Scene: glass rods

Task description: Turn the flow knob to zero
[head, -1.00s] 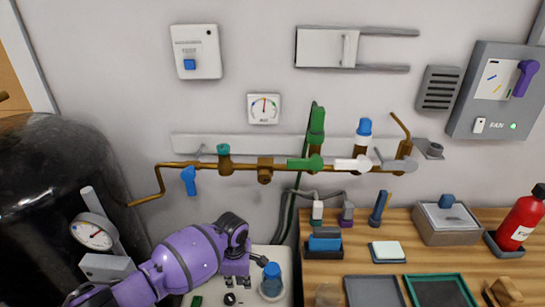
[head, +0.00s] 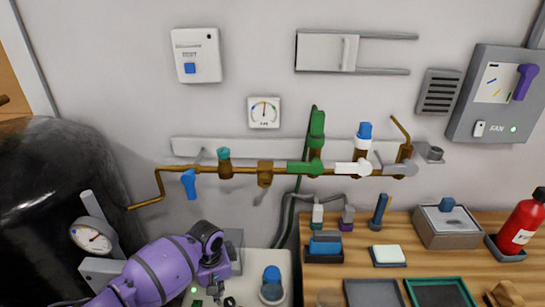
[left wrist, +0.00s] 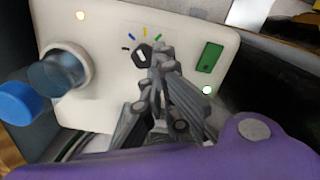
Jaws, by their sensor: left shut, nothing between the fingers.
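A small dark knob with a white pointer (left wrist: 142,55) sits on a white panel (left wrist: 105,25) in the left wrist view, with short coloured marks fanned above it. In the head view the panel (head: 285,258) is at the bottom, partly hidden by my purple left arm. My left gripper (left wrist: 161,50) is shut and empty, its fingertips just beside the knob; I cannot tell whether they touch it. In the head view my left gripper (head: 214,287) is low over the panel.
A clear cylinder with a blue cap (head: 271,273) stands on the panel beside the knob. A green switch (left wrist: 209,57) is on its other side. Brass piping with valves (head: 240,170) runs along the wall above. A wooden bench (head: 420,240) holds trays and blocks at right.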

